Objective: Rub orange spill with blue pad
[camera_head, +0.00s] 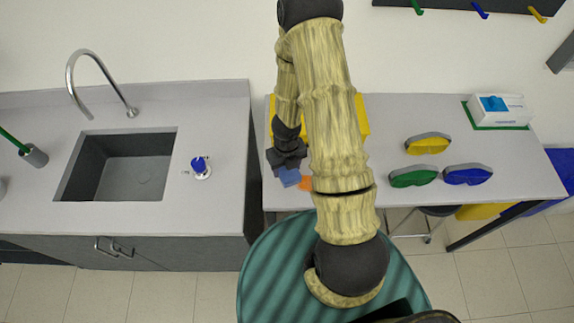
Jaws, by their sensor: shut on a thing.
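The blue pad (288,177) is at the left end of the right-hand table. My gripper (286,167) points down over it and is shut on it. The orange spill (306,183) shows as a small patch on the tabletop just right of the pad, partly hidden behind my arm. The pad's edge is very close to the spill. I cannot tell whether the pad touches the tabletop or overlaps the spill.
A yellow object (361,117) stands behind my arm. Yellow (427,144), green (413,177) and blue (467,175) goggle-like items lie on the table (520,170). A white box (499,109) stands at the back right. A sink (120,165) is at left, across a gap.

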